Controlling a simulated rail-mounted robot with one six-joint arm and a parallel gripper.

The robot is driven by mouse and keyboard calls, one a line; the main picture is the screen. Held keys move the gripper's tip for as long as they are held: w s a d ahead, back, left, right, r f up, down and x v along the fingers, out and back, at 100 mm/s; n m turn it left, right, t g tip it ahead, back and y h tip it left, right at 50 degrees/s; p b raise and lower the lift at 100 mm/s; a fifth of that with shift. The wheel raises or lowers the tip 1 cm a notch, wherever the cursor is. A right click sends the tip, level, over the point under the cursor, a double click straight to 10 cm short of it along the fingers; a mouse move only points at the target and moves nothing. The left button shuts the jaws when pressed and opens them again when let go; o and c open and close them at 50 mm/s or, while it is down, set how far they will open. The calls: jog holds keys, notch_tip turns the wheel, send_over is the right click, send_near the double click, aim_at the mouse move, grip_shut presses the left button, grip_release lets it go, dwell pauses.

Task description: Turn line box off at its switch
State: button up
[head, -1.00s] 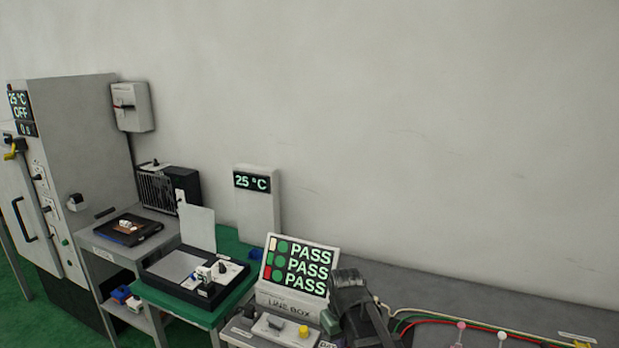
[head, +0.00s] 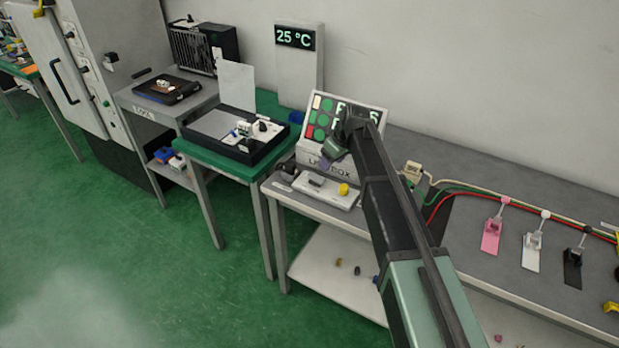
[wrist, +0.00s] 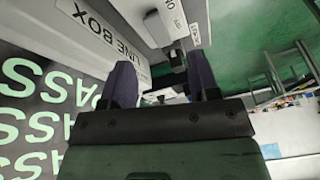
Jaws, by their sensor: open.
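The line box (head: 312,158) stands on the grey bench, with a tilted display (head: 325,112) of green lamps and lettering partly hidden behind my arm. My gripper (head: 326,163) is just in front of the line box, above the panel, partly hidden by my arm. In the wrist view my gripper (wrist: 162,82) is open with nothing between its fingers. The LINE BOX label (wrist: 100,30) and green PASS lettering show beside it. The switch's position cannot be told.
A green table (head: 215,160) with a black tray stands to the left. To the right, several clips and cables, including a pink clip (head: 492,232), lie on the bench. Small items rest on the lower shelf (head: 325,260). Green floor is open in front.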

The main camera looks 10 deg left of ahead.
aim_at(317, 178)
jog(key=w+a+f+n+b, duration=0.1)
jog(key=f+b, duration=0.2)
jog(key=w+a+f+n+b, duration=0.1)
jog(key=f+b, duration=0.2)
jog(key=a+f+b, duration=0.2)
jog(key=f+b, duration=0.1)
jog(key=b, duration=0.1)
jog(key=shift+w+f+n, duration=0.2)
jog(key=shift+w+n, duration=0.2)
jog(key=shift+r, duration=0.15)
jog(key=shift+c, duration=0.3)
